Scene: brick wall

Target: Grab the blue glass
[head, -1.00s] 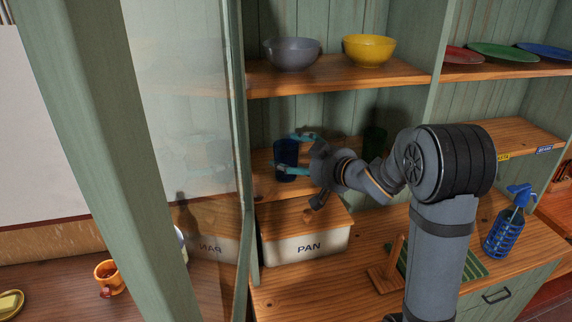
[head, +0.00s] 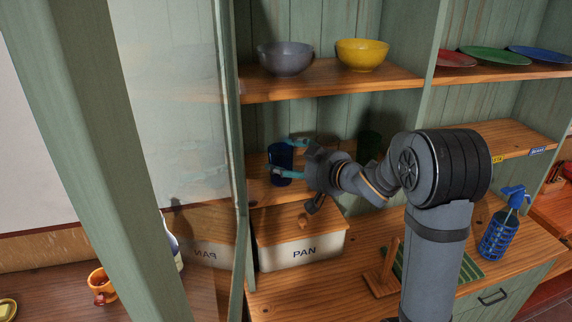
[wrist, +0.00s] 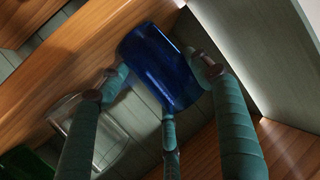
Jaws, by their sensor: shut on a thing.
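The blue glass (head: 280,160) is on the left part of the middle shelf (head: 262,190), near the glass door. It also shows in the wrist view (wrist: 158,66), between my fingers. My gripper (head: 286,157) is shut on the blue glass, with its teal fingers on either side of it. In the wrist view the fingers (wrist: 160,85) touch the glass near its sides and lower end. I cannot tell whether the glass still touches the shelf.
A clear glass (wrist: 113,140) stands beside the blue one, and a green glass (head: 370,145) is farther right. The glass door (head: 180,110) is close on the left. Grey (head: 286,60) and yellow (head: 362,55) bowls sit above; a PAN box (head: 303,252) is below.

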